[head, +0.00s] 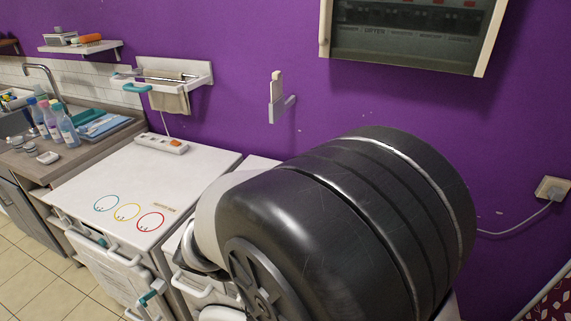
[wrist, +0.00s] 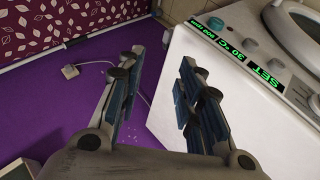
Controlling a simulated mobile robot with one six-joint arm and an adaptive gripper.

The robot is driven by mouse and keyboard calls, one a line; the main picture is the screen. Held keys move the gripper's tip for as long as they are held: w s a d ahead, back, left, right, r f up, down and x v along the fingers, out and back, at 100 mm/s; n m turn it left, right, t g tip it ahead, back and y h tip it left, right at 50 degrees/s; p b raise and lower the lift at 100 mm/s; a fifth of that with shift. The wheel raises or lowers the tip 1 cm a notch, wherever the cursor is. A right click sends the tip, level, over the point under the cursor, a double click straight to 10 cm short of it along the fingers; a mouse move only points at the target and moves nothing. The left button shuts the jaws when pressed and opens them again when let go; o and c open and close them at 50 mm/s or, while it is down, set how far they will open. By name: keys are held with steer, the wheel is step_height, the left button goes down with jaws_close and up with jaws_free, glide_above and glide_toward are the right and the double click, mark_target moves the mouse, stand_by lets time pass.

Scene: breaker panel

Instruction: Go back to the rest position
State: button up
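My gripper (wrist: 163,58) shows in the wrist view with its two dark-padded fingers spread apart. It is open, and nothing is between the fingers. A white machine (wrist: 178,100) with a green lit display lies beyond the fingers in that view. In the head view my own dark arm link fills the lower middle and right, and my gripper is hidden. The breaker panel (head: 400,58) hangs on the purple wall at the upper right of the head view, cut off by the top edge. A row of dark breakers shows behind its tinted front.
White appliances with a top (head: 140,180) stand at left, bearing a power strip (head: 161,143). A sink counter with bottles (head: 66,126) is farther left. A towel rack (head: 172,84), a small wall holder (head: 277,105) and a socket with cable (head: 552,189) are on the wall.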

steer(key=s+d+r+n+t+y, duration=0.3)
steer(key=s+d+r+y, duration=0.6)
steer(key=s, duration=0.3)
steer(key=shift+v, duration=0.95)
